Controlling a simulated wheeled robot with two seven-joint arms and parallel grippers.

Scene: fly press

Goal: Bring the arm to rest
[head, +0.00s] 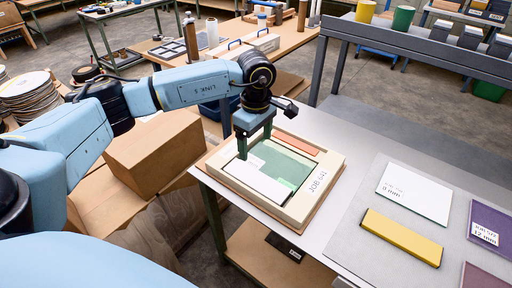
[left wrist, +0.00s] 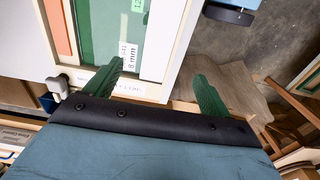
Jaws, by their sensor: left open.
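My left arm reaches in from the left, and my left gripper (head: 255,143) points down over a shallow cream tray (head: 307,203) marked JOB. Its two green fingers are apart with nothing between them. In the left wrist view my left gripper (left wrist: 158,80) also shows open and empty, by the tray's rim (left wrist: 178,50). The tray holds a green plate (head: 283,165), a white plate (head: 258,182) and an orange strip (head: 292,140). I cannot tell whether the fingertips touch any plate. My right gripper is not in view.
The tray sits at the left corner of a grey table (head: 338,135). To its right lie a white plate (head: 414,192), a yellow bar (head: 402,236) and purple plates (head: 490,227). A cardboard box (head: 155,155) stands left, below my arm. A grey shelf (head: 420,48) runs behind.

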